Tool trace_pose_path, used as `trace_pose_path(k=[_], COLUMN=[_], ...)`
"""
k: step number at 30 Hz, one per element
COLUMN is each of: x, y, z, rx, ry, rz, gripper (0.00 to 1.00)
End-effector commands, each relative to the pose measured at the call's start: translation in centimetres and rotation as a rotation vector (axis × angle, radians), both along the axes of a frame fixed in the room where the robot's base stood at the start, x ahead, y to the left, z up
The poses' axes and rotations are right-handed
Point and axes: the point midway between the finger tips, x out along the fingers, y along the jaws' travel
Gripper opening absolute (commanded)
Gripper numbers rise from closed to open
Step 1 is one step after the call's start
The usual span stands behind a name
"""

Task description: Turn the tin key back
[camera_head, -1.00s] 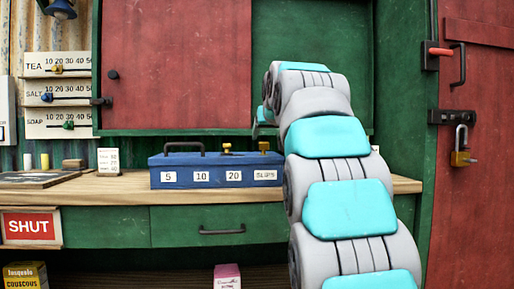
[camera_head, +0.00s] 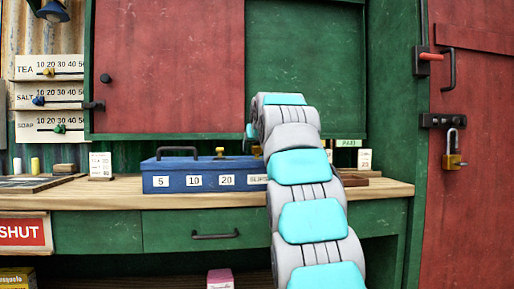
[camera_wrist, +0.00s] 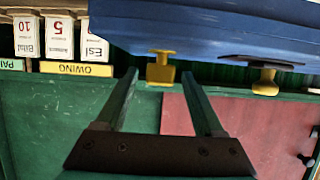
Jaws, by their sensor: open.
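The blue tin (camera_head: 182,182) stands on the wooden counter, with labels 5, 10, 20 and a partly covered one on its front. A brass key (camera_head: 220,154) stands on its top. A second brass piece at the tin's right end is mostly hidden by my arm. In the wrist view, which is upside down, the tin (camera_wrist: 220,28) fills the top, with one yellow key (camera_wrist: 160,70) and another yellow key (camera_wrist: 265,82). My gripper (camera_wrist: 159,75) is open. The first key shows between its fingertips; I cannot tell the depth or any contact.
A dark handle (camera_head: 178,152) arches over the tin's left part. Small price cards (camera_wrist: 59,37) and an OWING strip (camera_wrist: 76,69) stand beside the tin. A red sliding panel (camera_head: 170,70) and green board rise behind. A padlock (camera_head: 454,160) hangs on the right door.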

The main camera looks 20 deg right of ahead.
Motion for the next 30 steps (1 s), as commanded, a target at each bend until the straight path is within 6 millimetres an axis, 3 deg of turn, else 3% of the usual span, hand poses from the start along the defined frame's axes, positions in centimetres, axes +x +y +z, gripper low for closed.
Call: trace_pose_path(k=[6, 24, 30], x=[0.01, -0.01, 0.00], y=[-0.01, -0.02, -0.01], z=[-0.02, -0.03, -0.03], rx=[0.000, 0.000, 0.000], ry=[0.000, 0.001, 0.001], rz=[0.000, 0.000, 0.000], gripper=[0.70, 0.03, 0.00])
